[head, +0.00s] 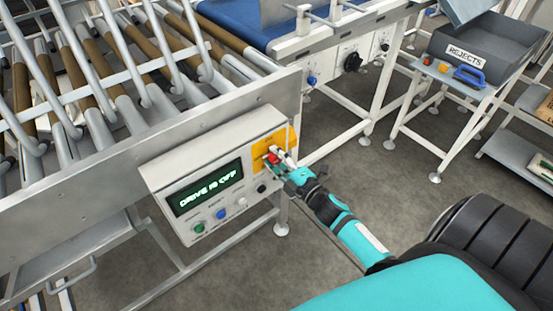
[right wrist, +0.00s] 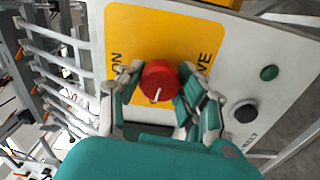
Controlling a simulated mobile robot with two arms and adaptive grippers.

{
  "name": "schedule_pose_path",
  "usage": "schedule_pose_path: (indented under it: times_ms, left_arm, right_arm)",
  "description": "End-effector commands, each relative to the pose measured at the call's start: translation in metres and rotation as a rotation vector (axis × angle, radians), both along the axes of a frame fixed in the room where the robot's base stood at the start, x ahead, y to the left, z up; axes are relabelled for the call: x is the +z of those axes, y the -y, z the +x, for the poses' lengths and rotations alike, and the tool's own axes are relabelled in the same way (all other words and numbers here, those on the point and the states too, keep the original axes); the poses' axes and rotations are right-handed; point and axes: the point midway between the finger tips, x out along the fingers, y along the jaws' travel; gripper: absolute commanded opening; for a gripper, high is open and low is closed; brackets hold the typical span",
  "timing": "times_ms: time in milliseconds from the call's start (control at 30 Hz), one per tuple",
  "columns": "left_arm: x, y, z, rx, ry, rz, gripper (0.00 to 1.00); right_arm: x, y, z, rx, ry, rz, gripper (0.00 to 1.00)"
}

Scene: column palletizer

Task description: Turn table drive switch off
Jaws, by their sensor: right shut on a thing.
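The table drive switch (right wrist: 160,82) is a red round knob with a white pointer line on a yellow plate. In the right wrist view the pointer line is tilted, running down and left from the middle. In the head view the red knob (head: 271,158) is partly hidden by my right gripper (head: 276,157). In the right wrist view the fingers of my right gripper (right wrist: 155,92) are closed around the knob from both sides. The control box display (head: 208,188) reads "DRIVE IS OFF". My left gripper is not in view.
The box (head: 160,172) also carries green (head: 198,228), blue (head: 221,214), white and black buttons. It is mounted on a roller table (head: 90,190). A blue belt conveyor (head: 235,20) stands behind. A grey rejects bin (head: 490,45) is at the upper right. Open floor lies between.

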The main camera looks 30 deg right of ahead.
Motion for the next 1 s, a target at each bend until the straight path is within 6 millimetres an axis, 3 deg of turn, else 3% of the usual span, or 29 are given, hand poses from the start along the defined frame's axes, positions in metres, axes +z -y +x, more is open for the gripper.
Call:
schedule_pose_path:
  times_ms: [300,833,867,1000]
  left_arm:
    - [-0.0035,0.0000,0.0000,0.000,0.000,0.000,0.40]
    - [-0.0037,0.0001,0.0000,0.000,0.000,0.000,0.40]
    - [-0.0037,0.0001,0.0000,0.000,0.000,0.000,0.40]
    - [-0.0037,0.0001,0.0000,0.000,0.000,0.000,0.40]
  right_arm:
    - [-0.0011,-0.0002,-0.0003,0.000,0.008,-0.114,0.04]
    - [-0.0011,-0.0003,-0.0004,0.000,0.009,-0.137,0.04]
    - [-0.0011,-0.0003,-0.0004,0.000,0.009,-0.137,0.39]
    - [-0.0010,-0.0003,-0.0003,0.000,0.009,-0.136,0.57]
